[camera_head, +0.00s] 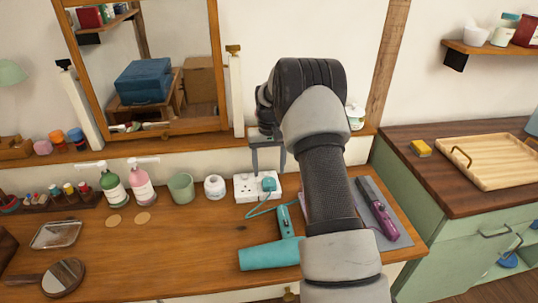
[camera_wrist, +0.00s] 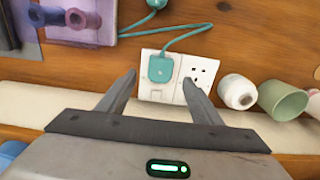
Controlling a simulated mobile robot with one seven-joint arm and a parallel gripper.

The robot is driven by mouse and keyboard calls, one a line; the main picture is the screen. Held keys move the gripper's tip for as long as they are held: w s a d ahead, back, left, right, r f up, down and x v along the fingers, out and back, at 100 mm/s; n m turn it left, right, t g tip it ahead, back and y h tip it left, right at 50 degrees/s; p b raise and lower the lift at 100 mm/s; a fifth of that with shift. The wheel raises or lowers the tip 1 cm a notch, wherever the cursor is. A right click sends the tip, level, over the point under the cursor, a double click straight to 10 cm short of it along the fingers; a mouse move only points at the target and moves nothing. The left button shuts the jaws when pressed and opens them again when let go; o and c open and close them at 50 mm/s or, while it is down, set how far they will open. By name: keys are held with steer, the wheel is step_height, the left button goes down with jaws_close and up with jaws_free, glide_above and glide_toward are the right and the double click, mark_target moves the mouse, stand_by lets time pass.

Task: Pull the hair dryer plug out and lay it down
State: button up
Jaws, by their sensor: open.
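The teal plug (camera_head: 268,184) sits in one socket of the white double socket plate (camera_head: 247,188) at the back of the wooden dresser. In the wrist view the plug (camera_wrist: 160,67) covers one socket and the other socket (camera_wrist: 198,75) is empty. A teal cord runs from the plug to the teal hair dryer (camera_head: 271,254), which lies on the dresser top. My gripper (camera_head: 267,162) is open above the socket plate. In the wrist view its two fingers (camera_wrist: 160,85) point toward the plate, with the plug between their lines and not visibly touched.
A white jar (camera_head: 214,187) and a green cup (camera_head: 181,188) stand left of the socket plate. Pump bottles (camera_head: 141,186) stand farther left. A purple hair tool (camera_head: 377,208) lies on a grey mat (camera_head: 400,231) at right. The dresser's front middle (camera_head: 185,245) is clear.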

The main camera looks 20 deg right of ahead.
mark_target(269, 181)
step_height(269, 181, down, 6)
steer(key=shift+r, duration=0.1)
stand_by(0.4)
steer(key=c, duration=1.1)
steer(key=shift+c, duration=0.2)
steer(key=shift+r, duration=0.1)
steer(key=shift+r+p, duration=1.3)
steer(key=shift+r, duration=1.3)
